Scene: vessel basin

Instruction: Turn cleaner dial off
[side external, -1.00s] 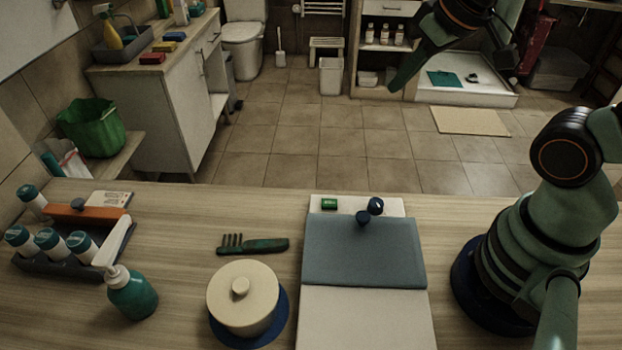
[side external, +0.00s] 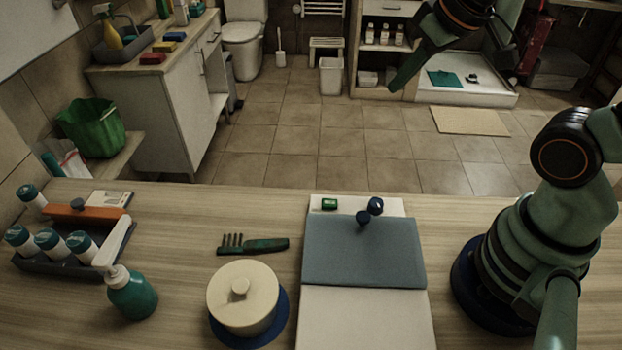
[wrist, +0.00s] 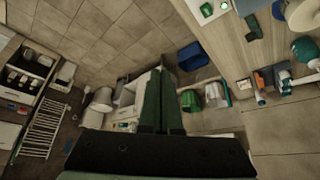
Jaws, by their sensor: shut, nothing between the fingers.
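The cleaner (side external: 365,317) is a pale flat unit with a blue-grey lid (side external: 365,255), standing on the counter near the middle. On its pale back strip are a small green indicator (side external: 329,204) and a dark blue round dial (side external: 376,205). A second small dark blue knob (side external: 363,218) sits at the lid's back edge. The dial's setting is too small to read. My gripper (side external: 398,84) is high above and beyond the counter, well apart from the dial. In the wrist view my gripper (wrist: 160,75) shows its two green fingers shut together and empty; the indicator (wrist: 207,9) is at the top edge.
A rack (side external: 60,263) with white bottles is at the far left. The space above the cleaner is clear.

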